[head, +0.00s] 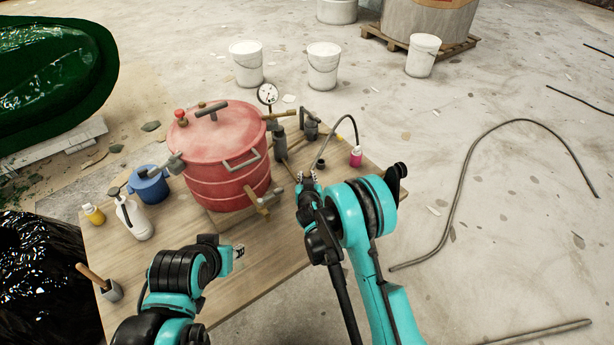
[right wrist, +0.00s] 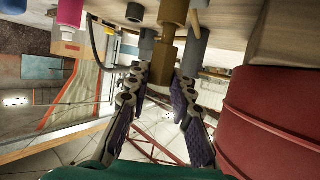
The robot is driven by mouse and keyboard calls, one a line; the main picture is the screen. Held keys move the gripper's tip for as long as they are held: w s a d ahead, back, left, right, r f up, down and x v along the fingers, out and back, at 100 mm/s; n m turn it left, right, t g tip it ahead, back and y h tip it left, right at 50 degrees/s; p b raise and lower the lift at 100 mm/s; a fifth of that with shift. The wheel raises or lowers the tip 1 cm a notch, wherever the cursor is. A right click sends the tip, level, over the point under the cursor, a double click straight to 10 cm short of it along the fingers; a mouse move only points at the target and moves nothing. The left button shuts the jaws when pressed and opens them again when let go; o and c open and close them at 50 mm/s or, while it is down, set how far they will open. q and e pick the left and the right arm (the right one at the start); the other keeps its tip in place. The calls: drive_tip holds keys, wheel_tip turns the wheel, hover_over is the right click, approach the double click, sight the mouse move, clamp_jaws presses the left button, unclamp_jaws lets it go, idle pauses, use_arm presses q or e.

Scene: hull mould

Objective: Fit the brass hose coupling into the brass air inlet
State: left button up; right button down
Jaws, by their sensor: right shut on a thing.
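The red pressure pot (head: 222,155) stands on the wooden table. One brass fitting (head: 280,115) sticks out at its upper right and another brass fitting (head: 263,203) at its lower right; I cannot tell which is the air inlet. My right gripper (head: 308,180) is right of the pot, apart from it. In the right wrist view its fingers are shut on a brass piece (right wrist: 163,62), which I take for the hose coupling. The gripper hides most of it in the head view. My left gripper (head: 239,251) is over the table's front part; its jaws are too small to read.
A dark hose (head: 347,117) arches from near a pink bottle (head: 356,156) toward my right gripper. Grey cylinders (head: 280,140) stand behind the gripper. A pressure gauge (head: 267,94) rises behind the pot. A blue pot (head: 150,185) and a white bottle (head: 134,218) stand at left.

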drive_tip(key=shift+f, duration=0.85)
drive_tip(key=c, duration=1.3)
unclamp_jaws()
drive_tip(key=shift+o, duration=0.2)
wheel_tip(320, 180, up, 10)
